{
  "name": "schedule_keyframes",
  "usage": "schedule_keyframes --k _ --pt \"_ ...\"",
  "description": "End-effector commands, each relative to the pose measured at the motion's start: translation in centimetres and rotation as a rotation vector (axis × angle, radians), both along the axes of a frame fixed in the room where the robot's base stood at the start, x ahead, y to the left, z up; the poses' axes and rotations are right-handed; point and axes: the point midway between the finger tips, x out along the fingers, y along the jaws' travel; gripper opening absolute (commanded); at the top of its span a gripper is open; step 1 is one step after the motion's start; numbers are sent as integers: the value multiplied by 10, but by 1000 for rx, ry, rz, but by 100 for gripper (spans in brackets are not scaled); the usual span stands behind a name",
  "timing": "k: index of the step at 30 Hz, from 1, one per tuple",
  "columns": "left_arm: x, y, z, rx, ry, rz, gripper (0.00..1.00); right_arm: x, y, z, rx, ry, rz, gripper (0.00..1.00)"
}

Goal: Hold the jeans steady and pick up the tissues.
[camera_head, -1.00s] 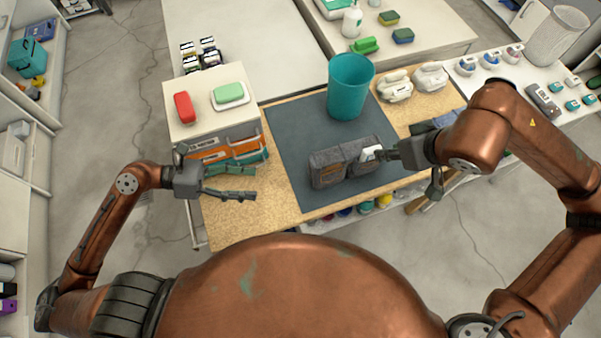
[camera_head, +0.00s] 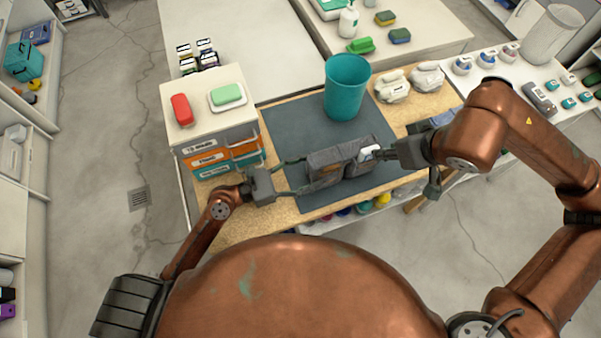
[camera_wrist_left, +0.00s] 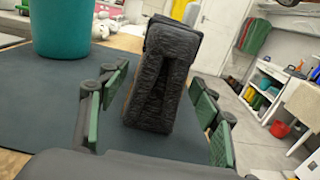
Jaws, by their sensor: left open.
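The folded grey jeans (camera_head: 335,165) stand on the dark mat (camera_head: 300,125) as an upright block with a pocket in front. In the left wrist view their dark narrow end (camera_wrist_left: 165,75) rises between my green-padded fingers. My left gripper (camera_head: 304,175) is open, with one finger on each side of the left end of the jeans; the wrist view shows a gap at the left finger. The white tissues (camera_head: 367,153) stick out at the right end of the jeans. My right gripper (camera_head: 382,154) is right beside the tissues; its fingertips are too small to tell whether they grip.
A teal bin (camera_head: 347,88) stands on the mat behind the jeans. The mat left of the bin is clear.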

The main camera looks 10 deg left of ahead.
Motion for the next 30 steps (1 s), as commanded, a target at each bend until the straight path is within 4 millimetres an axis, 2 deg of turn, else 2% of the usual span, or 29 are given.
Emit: schedule_keyframes --k 3,9,20,30 --pt "9 -17 1 -4 -1 -1 58 0 0 0 0 0 0 29" --pt "19 -34 0 0 1 0 58 0 0 0 0 0 0 29" --pt "22 -39 0 0 1 -1 58 0 0 0 0 0 0 29" --pt "22 -39 0 0 1 -1 36 0 0 0 0 0 0 29"
